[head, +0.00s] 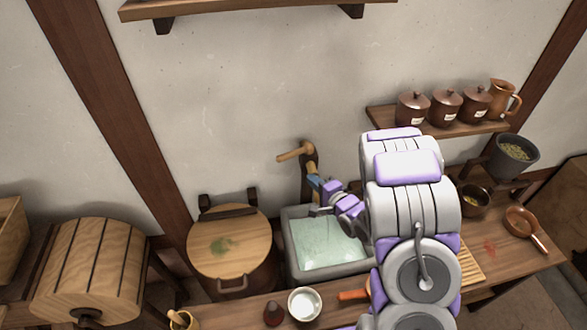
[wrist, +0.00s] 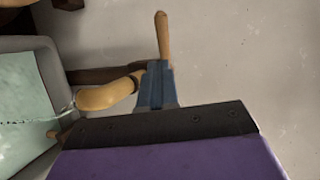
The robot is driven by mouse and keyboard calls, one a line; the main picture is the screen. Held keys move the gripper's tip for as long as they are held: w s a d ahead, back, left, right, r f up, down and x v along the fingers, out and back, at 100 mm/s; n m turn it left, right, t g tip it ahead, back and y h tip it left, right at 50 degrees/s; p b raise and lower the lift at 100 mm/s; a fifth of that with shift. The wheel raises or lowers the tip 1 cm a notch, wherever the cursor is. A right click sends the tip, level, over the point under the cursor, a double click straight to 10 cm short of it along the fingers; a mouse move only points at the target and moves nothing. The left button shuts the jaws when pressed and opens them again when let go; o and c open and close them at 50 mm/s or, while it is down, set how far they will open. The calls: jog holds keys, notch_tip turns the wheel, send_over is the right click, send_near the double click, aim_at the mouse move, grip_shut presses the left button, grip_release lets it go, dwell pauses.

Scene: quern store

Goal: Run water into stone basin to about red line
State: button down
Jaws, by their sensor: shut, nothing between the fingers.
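The stone basin (head: 287,262) is grey and holds pale green water (head: 325,243). Its rim and water also show at the left of the wrist view (wrist: 40,50). The tap's wooden spout (wrist: 108,95) points toward the basin, and a thin stream of water (wrist: 35,121) runs from its mouth. The tap's wooden handle (head: 295,152) sticks out leftward above the basin; it also shows in the wrist view (wrist: 162,35). My gripper (head: 314,181) is shut and empty, its blue fingers (wrist: 156,82) close to the tap. I cannot tell whether they touch it. I see no red line.
A lidded wooden barrel (head: 230,245) stands left of the basin. A white bowl (head: 304,304) and a small dark red bottle (head: 273,313) are at the front. A shelf (head: 380,118) with brown jars is at right. A pan (head: 521,222) lies at the counter's right end.

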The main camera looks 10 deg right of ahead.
jog(key=shift+w+a+f+b, duration=0.2)
jog(key=shift+w+b, duration=0.25)
jog(key=shift+b, duration=1.9)
jog(key=b, duration=0.7)
send_near(289, 158)
jog(key=x, duration=0.5)
jog(key=shift+b+x, duration=0.85)
jog(key=shift+x, duration=0.1)
jog(key=shift+a, duration=0.1)
